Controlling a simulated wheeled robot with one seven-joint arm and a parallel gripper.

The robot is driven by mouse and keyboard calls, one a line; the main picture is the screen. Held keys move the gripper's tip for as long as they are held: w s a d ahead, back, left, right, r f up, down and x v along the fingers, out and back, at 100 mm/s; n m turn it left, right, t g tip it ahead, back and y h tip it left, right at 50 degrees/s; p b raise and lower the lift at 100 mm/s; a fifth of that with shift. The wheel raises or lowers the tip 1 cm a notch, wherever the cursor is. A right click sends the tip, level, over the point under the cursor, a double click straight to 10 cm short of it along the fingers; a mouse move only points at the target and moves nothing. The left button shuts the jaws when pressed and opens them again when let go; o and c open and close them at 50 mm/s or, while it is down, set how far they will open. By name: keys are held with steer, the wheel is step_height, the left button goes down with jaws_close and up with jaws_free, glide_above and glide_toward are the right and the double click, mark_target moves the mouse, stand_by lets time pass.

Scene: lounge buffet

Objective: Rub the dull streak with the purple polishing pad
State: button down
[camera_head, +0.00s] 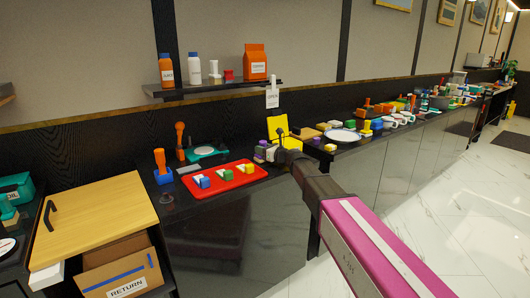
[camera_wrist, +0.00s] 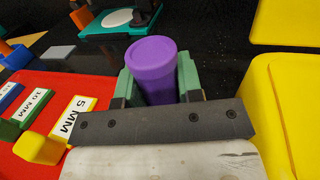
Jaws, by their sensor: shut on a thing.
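The purple polishing pad shows in the wrist view as a round purple cylinder (camera_wrist: 153,62). My gripper (camera_wrist: 155,82) is shut on it, with a green-grey finger on each side. Its underside is hidden by the cylinder itself and the gripper. In the head view my gripper (camera_head: 270,154) is at the right end of the red tray, over the dark counter, and the pad is too small to make out surely. I cannot pick out the dull streak in either view.
The red tray (camera_head: 224,183) holds labelled blocks left of my gripper. A teal holder with a white disc (camera_head: 207,151) stands behind it. A plate (camera_head: 342,136) and several cups lie further right. A wooden panel (camera_head: 92,222) is at left.

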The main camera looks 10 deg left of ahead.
stand_by(0.3)
steer(key=shift+s+d+f, duration=0.15)
steer(key=shift+s+d, duration=1.3)
steer(key=shift+d, duration=0.3)
steer(key=shift+a, duration=0.1)
step_height(320, 180, up, 6)
stand_by(0.3)
stand_by(0.4)
